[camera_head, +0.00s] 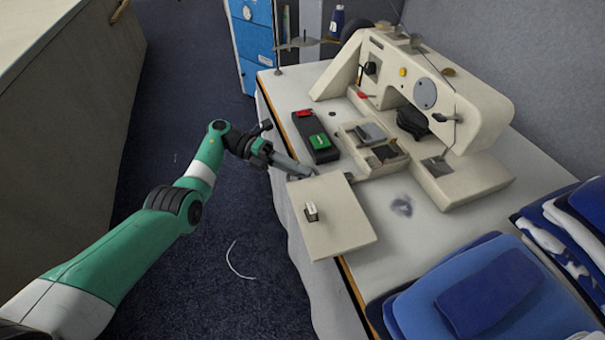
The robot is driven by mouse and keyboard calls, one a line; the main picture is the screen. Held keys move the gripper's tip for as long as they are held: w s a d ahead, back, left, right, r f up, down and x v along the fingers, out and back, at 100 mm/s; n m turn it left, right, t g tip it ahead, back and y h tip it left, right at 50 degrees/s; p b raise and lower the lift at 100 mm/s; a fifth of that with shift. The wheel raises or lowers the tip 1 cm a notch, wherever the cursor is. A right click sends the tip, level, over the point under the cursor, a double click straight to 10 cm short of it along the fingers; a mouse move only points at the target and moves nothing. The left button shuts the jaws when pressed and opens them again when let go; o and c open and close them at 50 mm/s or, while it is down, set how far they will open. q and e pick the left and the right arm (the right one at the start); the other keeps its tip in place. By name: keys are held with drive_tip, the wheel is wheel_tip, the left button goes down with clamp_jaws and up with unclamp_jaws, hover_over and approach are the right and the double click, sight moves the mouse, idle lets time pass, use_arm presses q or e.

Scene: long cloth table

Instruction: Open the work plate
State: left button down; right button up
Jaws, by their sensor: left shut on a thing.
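The work plate (345,225) is a flat cream panel with a small clip-like part on top. It sits in front of the cream sewing machine (470,105) and sticks out over the table's left edge, at an angle to the machine. Between them, the machine's bed shows an open area with dark and metal parts (383,145). My left gripper (311,172) reaches in from the left and is shut on the work plate at its far left corner. The fingertips are small, and their exact contact is hard to see. My right gripper is not in view.
A dark tray (316,148) with a green and a red item lies beyond the plate on the white table (290,90). Folded blue cloths (420,300) fill the near right. A blue cabinet (252,35) stands behind. The floor at left is mostly clear.

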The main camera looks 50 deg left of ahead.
use_arm(q)
drive_tip(key=shift+f, duration=0.45)
drive_tip(key=c, duration=1.1)
unclamp_jaws()
drive_tip(key=shift+o, duration=0.9)
drive_tip(key=shift+s+d+r, duration=0.1)
drive_tip(key=shift+s+d, duration=0.05)
drive_tip(key=shift+r, duration=0.1)
drive_tip(key=b+v, duration=0.4)
drive_tip(key=v, duration=0.3)
drive_tip(key=shift+a, duration=0.25)
drive_tip(key=shift+r, duration=0.1)
